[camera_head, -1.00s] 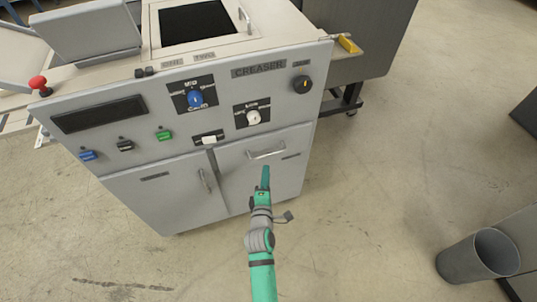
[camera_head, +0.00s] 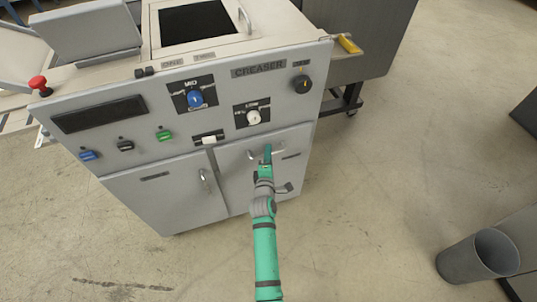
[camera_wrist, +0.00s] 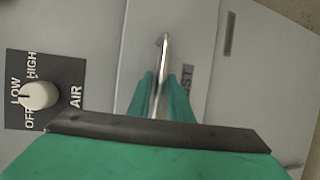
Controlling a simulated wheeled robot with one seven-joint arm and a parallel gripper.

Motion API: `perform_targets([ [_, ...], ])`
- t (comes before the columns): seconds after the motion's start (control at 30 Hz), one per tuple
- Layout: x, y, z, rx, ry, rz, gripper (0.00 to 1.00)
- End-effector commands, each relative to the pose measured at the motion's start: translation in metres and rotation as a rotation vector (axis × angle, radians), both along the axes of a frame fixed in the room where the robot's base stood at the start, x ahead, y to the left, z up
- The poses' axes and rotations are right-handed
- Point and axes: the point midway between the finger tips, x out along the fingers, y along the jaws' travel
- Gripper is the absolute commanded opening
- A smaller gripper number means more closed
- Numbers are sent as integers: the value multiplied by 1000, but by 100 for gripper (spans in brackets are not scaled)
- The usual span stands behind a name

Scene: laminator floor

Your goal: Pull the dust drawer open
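The dust drawer (camera_head: 237,178) is the right-hand front panel of the grey creaser, and it looks closed, flush with the cabinet. Its metal bar handle (camera_head: 279,151) runs across the upper part of the panel. My gripper (camera_head: 267,153) is at this handle, covering its middle. In the wrist view the handle (camera_wrist: 163,70) stands between the two green fingers of my gripper (camera_wrist: 162,85). The fingers look open with a narrow gap around the bar; contact is not clear. A label reading "ST" is partly hidden behind the right finger.
A cabinet door with its own handle (camera_head: 204,180) is left of the drawer. Above are the white air knob (camera_head: 253,118), a blue knob (camera_head: 195,99) and several buttons. A grey bin (camera_head: 478,256) stands at lower right. The floor before the drawer is clear apart from my arm.

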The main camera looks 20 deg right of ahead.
Motion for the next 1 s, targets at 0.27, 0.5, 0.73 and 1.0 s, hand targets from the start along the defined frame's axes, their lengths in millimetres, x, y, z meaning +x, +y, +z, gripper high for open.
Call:
perform_targets([
  [0.27, 0, 0, -1, 0, 1, 0, 14],
  [0.5, 0, 0, -1, 0, 1, 0, 0],
  [0.73, -14, 0, -2, 3, 2, -2, 0],
  [1.0, -75, 0, -3, 1, 6, -1, 0],
])
